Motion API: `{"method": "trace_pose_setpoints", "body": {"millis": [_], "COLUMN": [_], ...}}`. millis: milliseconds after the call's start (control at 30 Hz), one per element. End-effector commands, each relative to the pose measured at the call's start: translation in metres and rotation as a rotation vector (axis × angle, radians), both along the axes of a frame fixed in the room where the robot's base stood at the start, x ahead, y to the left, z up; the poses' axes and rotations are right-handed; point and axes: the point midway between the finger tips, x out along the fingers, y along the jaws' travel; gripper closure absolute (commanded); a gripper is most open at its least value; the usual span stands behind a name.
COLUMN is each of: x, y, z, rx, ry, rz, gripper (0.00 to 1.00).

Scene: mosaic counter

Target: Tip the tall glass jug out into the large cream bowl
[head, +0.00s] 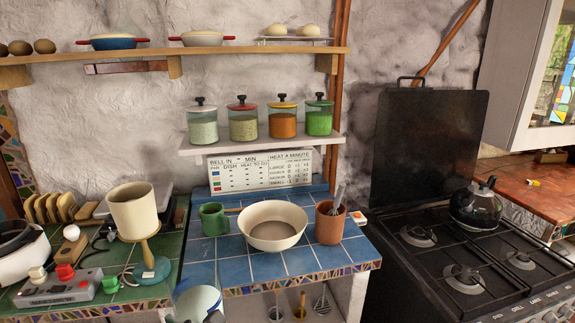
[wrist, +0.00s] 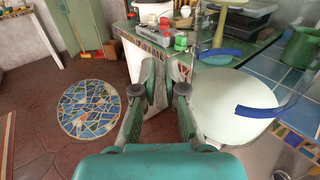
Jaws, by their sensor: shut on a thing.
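The large cream bowl (head: 261,243) stands upright on the blue-tiled counter and looks empty. What looks like the tall glass jug, pale with blue edging, shows at the bottom of the head view (head: 198,300), low in front of the counter and left of the bowl. It fills the right of the wrist view (wrist: 235,105) as a pale round shape with blue bands. My gripper (wrist: 156,80) is shut on it at its left side; the exact grip spot is hard to see. The jug's lower part is cut off, and I cannot tell its tilt or contents.
A green mug (head: 214,220) stands left of the bowl, and a terracotta pot (head: 329,226) with a whisk stands right. A cream cup on a stand (head: 134,212) is farther left. Jars line the shelf (head: 262,143) above. The stove (head: 470,255) is at right.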

Motion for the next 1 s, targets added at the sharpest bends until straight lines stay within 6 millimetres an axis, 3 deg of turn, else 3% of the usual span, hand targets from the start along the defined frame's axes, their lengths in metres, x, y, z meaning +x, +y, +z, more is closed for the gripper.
{"method": "trace_pose_setpoints", "body": {"millis": [167, 533, 800, 1000], "x": [0.029, 0.092, 0.106, 0.102], "y": [-0.041, -0.183, -0.294, -0.358], "z": [-0.024, -0.102, -0.162, -0.199], "rx": [-0.001, 0.0, 0.0, 0.0], "ry": [0.001, 0.002, 0.003, 0.002], "rz": [-0.086, -0.381, -0.618, -0.761], "gripper": [1.0, 1.0, 1.0, 1.0]}}
